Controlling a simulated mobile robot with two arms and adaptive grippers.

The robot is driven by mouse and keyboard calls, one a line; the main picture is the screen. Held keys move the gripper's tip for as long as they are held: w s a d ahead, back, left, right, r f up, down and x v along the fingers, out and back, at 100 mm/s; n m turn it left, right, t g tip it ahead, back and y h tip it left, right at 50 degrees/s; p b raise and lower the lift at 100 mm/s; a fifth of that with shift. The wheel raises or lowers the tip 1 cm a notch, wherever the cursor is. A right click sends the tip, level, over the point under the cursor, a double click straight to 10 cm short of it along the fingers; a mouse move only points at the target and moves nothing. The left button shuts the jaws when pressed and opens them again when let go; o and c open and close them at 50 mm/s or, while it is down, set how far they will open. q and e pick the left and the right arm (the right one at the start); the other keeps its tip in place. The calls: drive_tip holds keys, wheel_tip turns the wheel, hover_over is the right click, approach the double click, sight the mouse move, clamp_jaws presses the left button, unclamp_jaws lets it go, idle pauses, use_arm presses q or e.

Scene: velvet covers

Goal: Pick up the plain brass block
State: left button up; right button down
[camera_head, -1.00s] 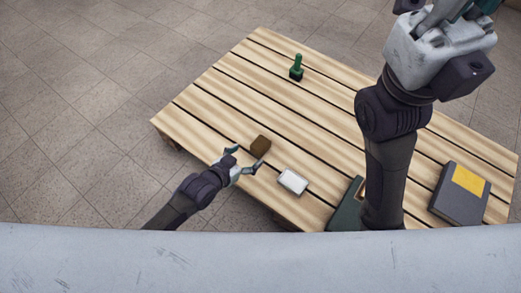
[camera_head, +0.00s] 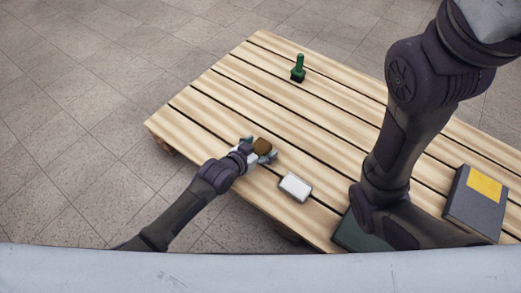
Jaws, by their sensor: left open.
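The plain brass block (camera_head: 262,146) is a small brown cube on the slatted wooden table, left of the middle. My left gripper (camera_head: 260,150) is open at the block, with its fingers on either side of it. Whether the fingers touch the block cannot be told. My right arm rises large on the right of the view, and its gripper is out of the picture.
A white block (camera_head: 295,186) lies just right of my left gripper. A green stamp-like object (camera_head: 298,68) stands at the back. A grey box with a yellow patch (camera_head: 474,202) and a dark green object (camera_head: 352,236) sit at the right. The wooden table (camera_head: 330,128) is clear behind the block.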

use_arm(q)
drive_tip(key=shift+c, duration=0.2)
clamp_jaws()
drive_tip(key=shift+w+r, duration=0.1)
drive_tip(key=shift+r, duration=0.1)
drive_tip(key=shift+r, duration=0.1)
